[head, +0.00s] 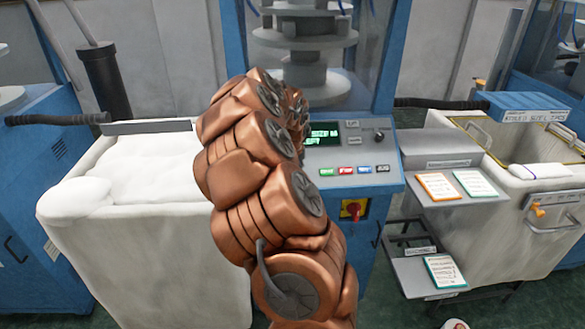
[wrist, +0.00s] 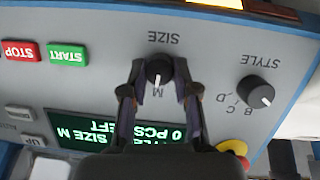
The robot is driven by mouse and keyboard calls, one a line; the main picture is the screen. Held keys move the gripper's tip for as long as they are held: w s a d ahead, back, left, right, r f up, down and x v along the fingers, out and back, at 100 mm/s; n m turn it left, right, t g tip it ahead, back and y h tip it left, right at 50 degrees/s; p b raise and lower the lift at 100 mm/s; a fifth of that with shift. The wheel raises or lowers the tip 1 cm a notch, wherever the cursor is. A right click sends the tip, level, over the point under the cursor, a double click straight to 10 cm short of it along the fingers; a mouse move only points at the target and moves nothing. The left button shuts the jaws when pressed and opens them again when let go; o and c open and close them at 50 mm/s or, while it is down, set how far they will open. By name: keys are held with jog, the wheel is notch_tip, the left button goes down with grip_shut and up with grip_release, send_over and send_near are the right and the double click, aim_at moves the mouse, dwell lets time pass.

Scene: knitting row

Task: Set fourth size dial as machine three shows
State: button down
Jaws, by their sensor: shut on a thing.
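The wrist view is upside down and shows a grey control panel. The black size dial (wrist: 158,70) is under the word SIZE, and its white mark points to the letter M. My gripper (wrist: 157,80) is shut on this dial, one finger on each side. The green-lit display (wrist: 115,127) reads SIZE M and 0 PCS LEFT, with its style line partly hidden by my gripper. The display also shows in the head view (head: 325,133). There my arm hides the size dial and my gripper.
A black style dial (wrist: 257,92) marked B, C, D sits beside the size dial. START (wrist: 67,55) and STOP (wrist: 21,50) buttons are on the other side. A white-filled bin (head: 150,165) stands left; a shelf with cards (head: 455,190) and another bin (head: 515,215) stand right.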

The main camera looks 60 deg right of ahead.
jog(key=m+p, duration=0.1)
jog(key=m, duration=0.2)
jog(key=shift+r+m+t+y, duration=0.1)
jog(key=shift+m+t+y, duration=0.2)
jog(key=shift+y, duration=0.1)
jog(key=shift+s+d+m+t, duration=0.15)
jog(key=shift+m+t, duration=0.35)
jog(key=shift+m, duration=1.3)
jog(key=c, duration=0.9)
grip_release()
jog(key=shift+o, duration=0.2)
jog(key=v, duration=1.2)
jog(key=shift+d, duration=0.15)
